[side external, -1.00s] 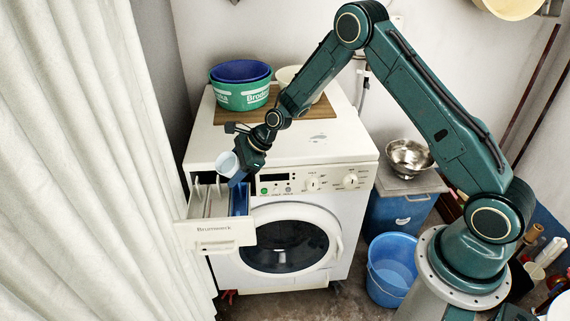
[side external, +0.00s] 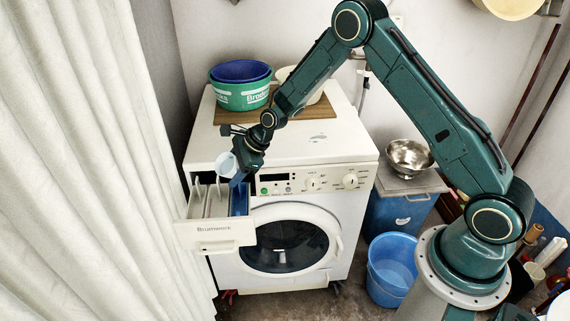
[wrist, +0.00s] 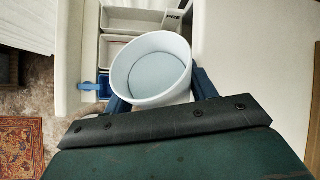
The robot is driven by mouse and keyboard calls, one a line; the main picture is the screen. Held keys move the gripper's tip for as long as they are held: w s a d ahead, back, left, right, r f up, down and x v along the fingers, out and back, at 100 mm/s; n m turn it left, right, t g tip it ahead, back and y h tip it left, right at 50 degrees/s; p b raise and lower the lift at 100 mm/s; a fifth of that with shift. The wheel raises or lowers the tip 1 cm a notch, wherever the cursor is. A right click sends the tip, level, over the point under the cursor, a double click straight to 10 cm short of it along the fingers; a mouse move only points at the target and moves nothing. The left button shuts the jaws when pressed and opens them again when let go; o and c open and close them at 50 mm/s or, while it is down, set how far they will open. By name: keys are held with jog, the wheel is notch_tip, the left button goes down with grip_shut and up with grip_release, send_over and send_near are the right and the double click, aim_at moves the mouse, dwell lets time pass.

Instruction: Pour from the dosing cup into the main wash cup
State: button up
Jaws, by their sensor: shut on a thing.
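The dosing cup (side external: 227,165) is a small pale blue-white cup. My gripper (side external: 238,176) is shut on it, with a dark blue finger on either side in the wrist view (wrist: 160,98). The cup hangs above the open detergent drawer (side external: 214,234), at its back part. In the wrist view the cup (wrist: 150,70) shows its open mouth and a smooth grey-blue inside; I cannot tell whether that is liquid. The drawer has white compartments (wrist: 118,48) and a blue one (side external: 239,200). One label reads "PRE" (wrist: 174,18). I cannot tell which part is the main wash cup.
The drawer juts from the white washing machine (side external: 330,175). A pale curtain (side external: 90,160) hangs close on the left. Green and blue tubs (side external: 240,90) stand on a wooden board on top. A steel bowl (side external: 409,158) and a blue bucket (side external: 391,270) are at the right.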

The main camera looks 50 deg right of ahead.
jog(key=shift+n+h, duration=0.4)
jog(key=shift+h, duration=1.2)
dwell(1.6)
jog(key=shift+a+f+n+h, duration=0.1)
jog(key=shift+f+n+h, duration=0.1)
jog(key=shift+h, duration=0.4)
jog(key=shift+a+f+n+h, duration=0.1)
jog(key=shift+n+h, duration=0.1)
jog(key=shift+h, duration=0.4)
dwell(1.8)
jog(key=shift+a+r+h, duration=0.1)
jog(key=shift+r+h, duration=0.2)
jog(key=shift+h, duration=0.5)
dwell(1.0)
